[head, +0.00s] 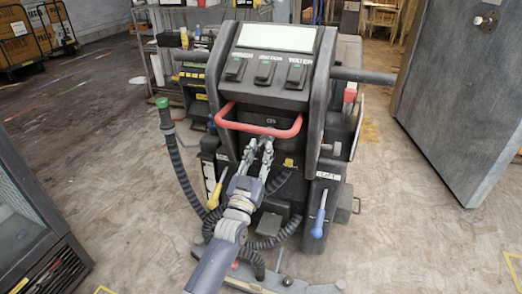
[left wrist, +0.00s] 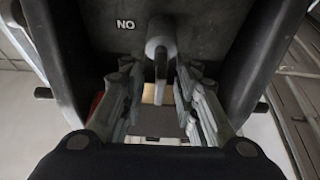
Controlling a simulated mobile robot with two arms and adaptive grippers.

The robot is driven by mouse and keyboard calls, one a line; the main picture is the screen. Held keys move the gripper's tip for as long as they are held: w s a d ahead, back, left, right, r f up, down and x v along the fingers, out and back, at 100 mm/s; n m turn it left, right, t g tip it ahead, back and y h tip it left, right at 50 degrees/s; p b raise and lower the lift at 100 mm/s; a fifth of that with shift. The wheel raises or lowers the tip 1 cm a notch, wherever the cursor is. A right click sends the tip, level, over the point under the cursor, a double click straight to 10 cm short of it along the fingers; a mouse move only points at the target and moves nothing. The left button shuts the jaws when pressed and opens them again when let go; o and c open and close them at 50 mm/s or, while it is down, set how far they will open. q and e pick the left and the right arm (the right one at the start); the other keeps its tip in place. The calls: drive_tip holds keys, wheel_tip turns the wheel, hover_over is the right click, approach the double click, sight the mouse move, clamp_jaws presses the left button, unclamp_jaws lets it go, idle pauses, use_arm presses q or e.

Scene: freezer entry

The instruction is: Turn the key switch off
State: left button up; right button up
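The grey key switch (left wrist: 160,52) shows in the left wrist view on the dark panel, its thin key part pointing down in the picture. An upside-down "ON" label sits beside it. In the head view, a small "ON" label shows on the machine (head: 318,120) below the red handle; I cannot make out the key there. My left gripper (head: 259,148) is just below the red handle. In the left wrist view, its fingers (left wrist: 158,82) are apart, one on each side of the key. I see no clear contact. My right gripper is not in view.
The red handle (head: 258,130) curves just above my left gripper. A black hose with a green end (head: 162,103), a yellow lever (head: 213,196) and a blue lever (head: 319,222) flank the machine. A grey door panel (head: 458,95) stands at right. Floor at left is open.

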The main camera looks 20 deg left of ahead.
use_arm(q)
drive_tip(key=v, duration=1.1)
drive_tip(key=shift+f, duration=0.1)
